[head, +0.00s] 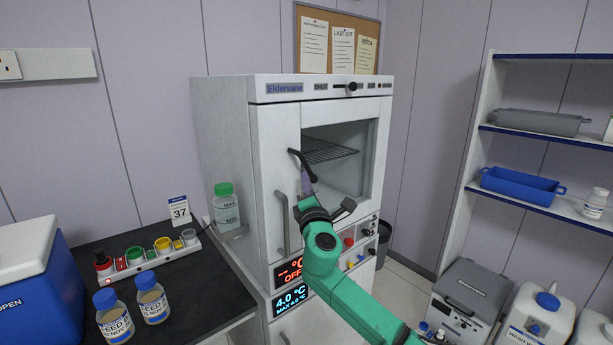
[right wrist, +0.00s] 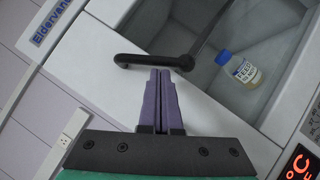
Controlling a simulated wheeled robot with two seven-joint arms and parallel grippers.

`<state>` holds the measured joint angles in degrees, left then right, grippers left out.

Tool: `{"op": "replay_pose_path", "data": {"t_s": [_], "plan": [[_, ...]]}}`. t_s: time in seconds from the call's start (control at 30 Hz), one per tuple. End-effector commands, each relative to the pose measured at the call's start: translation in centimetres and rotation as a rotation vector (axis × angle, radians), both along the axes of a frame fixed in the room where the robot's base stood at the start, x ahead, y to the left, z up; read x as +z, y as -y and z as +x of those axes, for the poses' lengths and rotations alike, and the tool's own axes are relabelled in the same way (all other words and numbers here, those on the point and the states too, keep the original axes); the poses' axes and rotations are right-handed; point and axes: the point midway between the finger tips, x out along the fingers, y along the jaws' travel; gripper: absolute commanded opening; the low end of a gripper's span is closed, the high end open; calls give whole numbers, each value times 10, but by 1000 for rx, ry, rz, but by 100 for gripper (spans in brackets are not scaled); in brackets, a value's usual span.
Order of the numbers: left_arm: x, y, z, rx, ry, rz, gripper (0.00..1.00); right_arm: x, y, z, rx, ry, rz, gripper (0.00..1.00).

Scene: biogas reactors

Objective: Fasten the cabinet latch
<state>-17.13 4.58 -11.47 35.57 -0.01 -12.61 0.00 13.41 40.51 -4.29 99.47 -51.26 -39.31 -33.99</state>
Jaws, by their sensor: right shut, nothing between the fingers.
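The white Eldervane cabinet (head: 222,130) stands in the middle of the head view. Its latch is a black lever (head: 303,162) on the front, left of the window, slanting down to the right from its upper left end. In the right wrist view the latch (right wrist: 150,61) crosses just beyond my fingertips. My right gripper (head: 306,188) has purple fingers pressed together with nothing between them. My left gripper is not in view.
A feed bottle (right wrist: 243,71) stands inside the cabinet, near a wire shelf (head: 328,151). A grey vertical handle (head: 282,224) is on the cabinet front, left of my arm. A dark bench (head: 185,310) with bottles is at left; shelves (head: 540,135) are at right.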

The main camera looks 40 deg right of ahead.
Motion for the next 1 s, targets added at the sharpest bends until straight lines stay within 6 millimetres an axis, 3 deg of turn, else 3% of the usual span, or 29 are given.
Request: {"op": "replay_pose_path", "data": {"t_s": [0.37,1.0], "plan": [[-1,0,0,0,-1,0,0,-1,1,0,0,0,-3,0],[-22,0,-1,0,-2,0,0,-1,7,0,-1,0,-98,0]]}}
